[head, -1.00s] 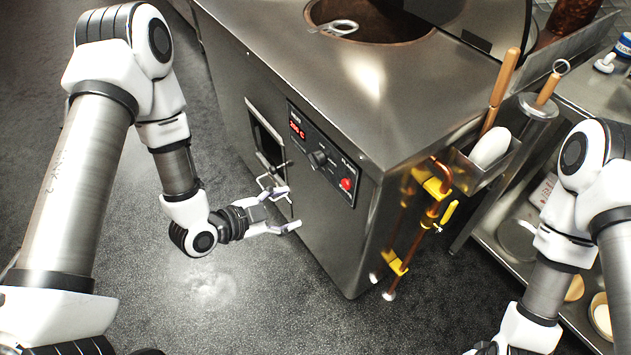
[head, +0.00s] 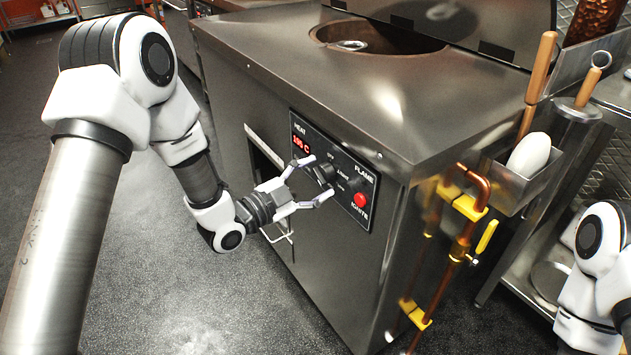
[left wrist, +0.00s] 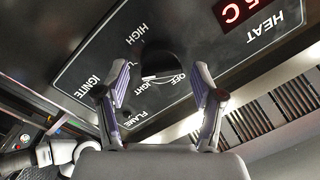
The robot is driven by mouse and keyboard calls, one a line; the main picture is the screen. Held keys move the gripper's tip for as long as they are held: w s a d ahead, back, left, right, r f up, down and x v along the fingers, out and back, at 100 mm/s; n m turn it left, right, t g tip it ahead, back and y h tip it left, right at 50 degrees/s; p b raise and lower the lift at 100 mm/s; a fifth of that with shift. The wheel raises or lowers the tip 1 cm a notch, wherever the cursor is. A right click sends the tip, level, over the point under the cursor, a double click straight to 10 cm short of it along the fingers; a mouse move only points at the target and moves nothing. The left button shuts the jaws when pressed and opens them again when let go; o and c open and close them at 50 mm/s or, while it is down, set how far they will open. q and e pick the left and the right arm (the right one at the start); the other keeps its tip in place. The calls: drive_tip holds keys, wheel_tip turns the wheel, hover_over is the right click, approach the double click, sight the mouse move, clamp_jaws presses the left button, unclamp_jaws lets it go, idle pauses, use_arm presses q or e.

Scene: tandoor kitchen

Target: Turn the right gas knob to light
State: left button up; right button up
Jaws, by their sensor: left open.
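The black gas knob (head: 325,173) sits on the dark control panel (head: 347,217) on the front of the steel oven. It is the only knob I can make out; I cannot tell its setting. My left gripper (head: 314,179) is open, its fingertips at the panel around the knob. In the left wrist view the knob (left wrist: 160,58) lies between and just beyond the two spread fingertips (left wrist: 162,82). Labels HIGH, LIGHT and OFF show around it. Contact cannot be told. My right gripper is out of view.
A red ignite button (head: 360,199) is right of the knob. A red heat display (head: 300,144) is at upper left. Copper gas pipes (head: 462,240) with a yellow valve handle (head: 487,236) run down the oven's right side.

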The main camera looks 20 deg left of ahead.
use_arm(q)
drive_tip(key=shift+w, duration=0.2)
drive_tip(key=c, duration=1.1)
drive_tip(key=shift+s+d+n, duration=0.1)
drive_tip(key=shift+n, duration=0.3)
drive_tip(key=n+p, duration=0.3)
drive_tip(key=n, duration=0.2)
drive_tip(key=shift+r+g+p, duration=0.15)
drive_tip(key=shift+g+p, duration=0.15)
drive_tip(key=shift+p, duration=0.1)
drive_tip(key=n+p, duration=0.2)
drive_tip(key=n, duration=0.1)
drive_tip(key=shift+n+g, duration=0.3)
drive_tip(key=shift+n, duration=0.1)
drive_tip(key=shift+n+p, duration=0.5)
drive_tip(key=shift+n, duration=0.3)
